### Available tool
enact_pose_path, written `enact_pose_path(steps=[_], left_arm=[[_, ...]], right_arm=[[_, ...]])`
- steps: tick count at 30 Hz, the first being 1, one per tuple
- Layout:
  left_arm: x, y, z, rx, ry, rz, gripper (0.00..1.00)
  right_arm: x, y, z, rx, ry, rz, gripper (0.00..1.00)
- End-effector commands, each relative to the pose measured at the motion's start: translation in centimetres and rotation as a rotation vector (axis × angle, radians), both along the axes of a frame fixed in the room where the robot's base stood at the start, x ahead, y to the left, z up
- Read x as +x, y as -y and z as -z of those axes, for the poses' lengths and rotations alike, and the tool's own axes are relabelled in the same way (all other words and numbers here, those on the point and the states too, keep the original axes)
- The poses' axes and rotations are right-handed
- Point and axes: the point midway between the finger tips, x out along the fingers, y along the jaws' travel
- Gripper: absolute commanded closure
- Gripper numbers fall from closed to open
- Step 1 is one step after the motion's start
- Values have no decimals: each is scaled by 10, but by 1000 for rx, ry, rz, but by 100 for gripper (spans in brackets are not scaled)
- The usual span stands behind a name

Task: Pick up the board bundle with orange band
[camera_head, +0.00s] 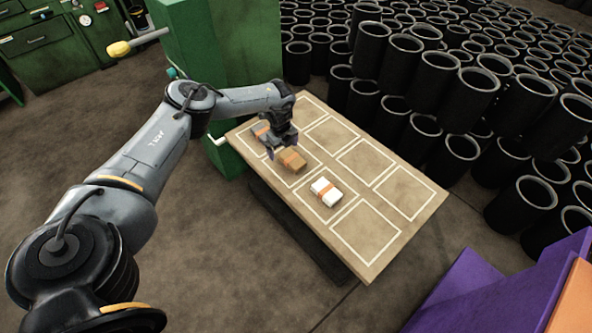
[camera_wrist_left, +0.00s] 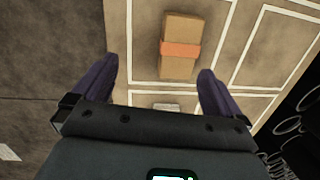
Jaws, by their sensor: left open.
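The brown board bundle (camera_head: 295,162) with an orange band lies flat in a white-outlined square on the table. In the left wrist view the bundle (camera_wrist_left: 184,28) lies ahead of the fingers, upper middle, with its orange band (camera_wrist_left: 180,49) across it. My left gripper (camera_head: 282,148) is open above the table, just beside and over the bundle, partly covering its far end in the head view. In the left wrist view the purple fingers (camera_wrist_left: 155,72) are apart with nothing between them. My right gripper is not in view.
Other outlined squares on the table (camera_head: 412,228) are empty. Black sleeves (camera_head: 436,75) are stacked behind; a green cabinet (camera_head: 215,45) stands left.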

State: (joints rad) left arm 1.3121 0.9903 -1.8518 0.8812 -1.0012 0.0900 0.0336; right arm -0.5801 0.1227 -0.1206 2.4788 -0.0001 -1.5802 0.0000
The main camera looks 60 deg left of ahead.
Motion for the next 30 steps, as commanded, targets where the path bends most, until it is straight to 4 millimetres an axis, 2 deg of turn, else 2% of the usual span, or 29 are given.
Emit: enact_pose_path(steps=[1,6,15,23,30], left_arm=[[9,-1,0,0,22,-1,0],[23,-1,5,0,50,-1,0],[29,-4,41,0,50,0,0],[30,-6,52,0,51,1,0],[33,-6,78,0,51,2,0]], right_arm=[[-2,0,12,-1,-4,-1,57],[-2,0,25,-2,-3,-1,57],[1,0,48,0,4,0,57],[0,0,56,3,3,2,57],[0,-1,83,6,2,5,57]])
